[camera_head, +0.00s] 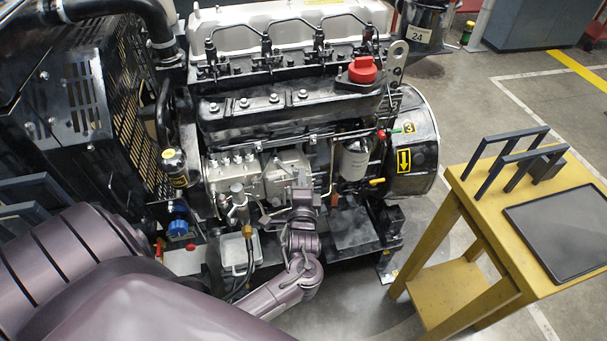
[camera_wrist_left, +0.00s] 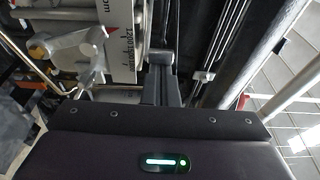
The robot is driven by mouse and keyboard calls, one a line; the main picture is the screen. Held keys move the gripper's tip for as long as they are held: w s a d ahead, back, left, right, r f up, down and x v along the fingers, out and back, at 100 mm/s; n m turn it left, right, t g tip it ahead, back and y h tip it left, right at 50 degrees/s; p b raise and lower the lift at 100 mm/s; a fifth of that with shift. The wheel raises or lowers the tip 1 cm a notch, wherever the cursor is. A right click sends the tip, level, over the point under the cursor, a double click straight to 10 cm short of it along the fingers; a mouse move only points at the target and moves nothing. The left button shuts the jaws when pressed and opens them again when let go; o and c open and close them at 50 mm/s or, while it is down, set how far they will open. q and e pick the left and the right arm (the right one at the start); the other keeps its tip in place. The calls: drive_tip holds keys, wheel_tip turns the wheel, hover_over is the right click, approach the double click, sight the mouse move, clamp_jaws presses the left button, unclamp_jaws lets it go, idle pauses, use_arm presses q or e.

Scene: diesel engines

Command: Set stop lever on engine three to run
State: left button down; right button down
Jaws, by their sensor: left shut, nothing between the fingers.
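Engine three (camera_head: 255,105) fills the middle of the head view, with a yellow "3" label at its right end. My left arm comes in from the lower left, and its gripper (camera_head: 298,190) is at the grey pump body (camera_head: 240,178) on the engine's front. In the left wrist view the shut, empty fingers (camera_wrist_left: 160,75) point at the engine, with a pale bracket-like part (camera_wrist_left: 80,48) to their left. I cannot single out the stop lever or tell its position; the wrist and gripper hide part of the pump area. My right gripper is not in view.
A yellow cart (camera_head: 470,195) with a dark tray (camera_head: 562,232) stands at the right. A red cap (camera_head: 362,70), a pale filter (camera_head: 354,160) and a yellow handle (camera_head: 377,181) are on the engine. A radiator grille (camera_head: 130,105) is at its left. Floor between engine and cart is clear.

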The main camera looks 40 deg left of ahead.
use_arm(q)
drive_tip(key=s+m+t+h+p, duration=0.1)
drive_tip(key=h, duration=0.1)
drive_tip(key=s+a+m+t+h+p, duration=0.1)
drive_tip(key=m+h+p, duration=0.1)
drive_tip(key=s+a+m+t+h+p, duration=0.1)
drive_tip(key=s+h+p, duration=0.1)
drive_tip(key=shift+s+r+h, duration=0.1)
drive_tip(key=shift+r+h, duration=0.1)
drive_tip(key=shift+h, duration=0.1)
drive_tip(key=shift+s+a+f+m+h+p, duration=0.1)
drive_tip(key=shift+s+a+m+h+p, duration=0.35)
drive_tip(key=shift+s+a+m+h, duration=0.35)
drive_tip(key=shift+s+a+f+m+h+p, duration=0.1)
drive_tip(key=shift+s+a+m+h+p, duration=0.45)
drive_tip(key=shift+h, duration=0.45)
drive_tip(key=shift+w+d, duration=0.2)
